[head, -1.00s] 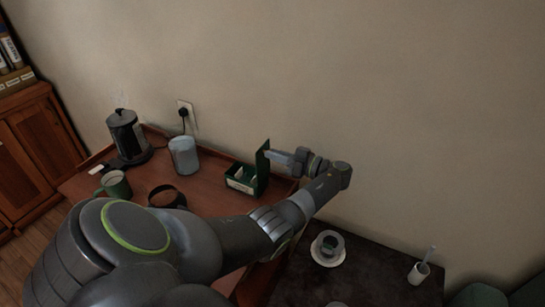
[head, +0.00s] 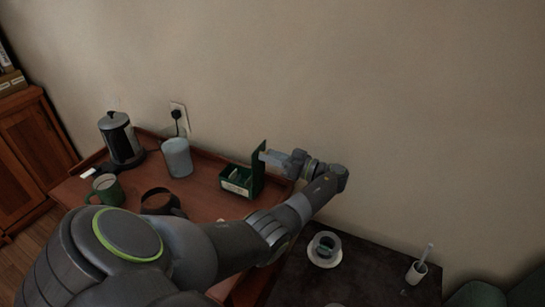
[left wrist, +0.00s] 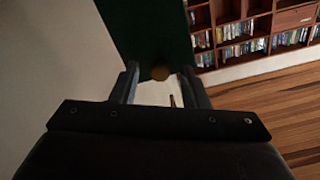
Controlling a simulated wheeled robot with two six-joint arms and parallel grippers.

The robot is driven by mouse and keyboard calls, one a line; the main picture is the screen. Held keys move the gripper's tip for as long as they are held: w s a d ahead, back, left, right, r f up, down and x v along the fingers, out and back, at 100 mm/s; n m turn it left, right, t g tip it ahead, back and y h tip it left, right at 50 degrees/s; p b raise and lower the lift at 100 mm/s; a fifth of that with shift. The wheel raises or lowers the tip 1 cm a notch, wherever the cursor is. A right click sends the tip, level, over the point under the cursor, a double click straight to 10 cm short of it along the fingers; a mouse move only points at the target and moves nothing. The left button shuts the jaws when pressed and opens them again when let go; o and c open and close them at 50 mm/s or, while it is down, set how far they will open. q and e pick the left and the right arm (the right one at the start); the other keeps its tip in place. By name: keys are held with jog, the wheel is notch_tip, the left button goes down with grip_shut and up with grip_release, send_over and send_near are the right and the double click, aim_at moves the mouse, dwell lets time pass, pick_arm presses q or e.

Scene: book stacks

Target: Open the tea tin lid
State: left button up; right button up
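The tea tin (head: 236,184) is a dark green box on the wooden desk, near the wall. Its green lid (head: 258,171) stands upright at the tin's right side, so the tin is open and pale contents show inside. My left gripper (head: 270,157) is just right of the upright lid, at its upper part. The left fingers (left wrist: 159,85) are apart, one on each side of the knob. Whether they touch the lid is unclear. My right gripper is not in view.
A kettle (head: 120,137), a pale canister (head: 177,157), a green mug (head: 107,189) and a dark round container (head: 160,200) stand left of the tin. A cup on a saucer (head: 325,249) and a small white pot (head: 416,272) are on the dark table at right.

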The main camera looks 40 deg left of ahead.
pick_arm(q)
jog(key=shift+d, duration=0.1)
jog(key=b+v, duration=0.5)
jog(key=v, duration=0.6)
jog(key=shift+d, duration=0.4)
jog(key=shift+w, duration=0.1)
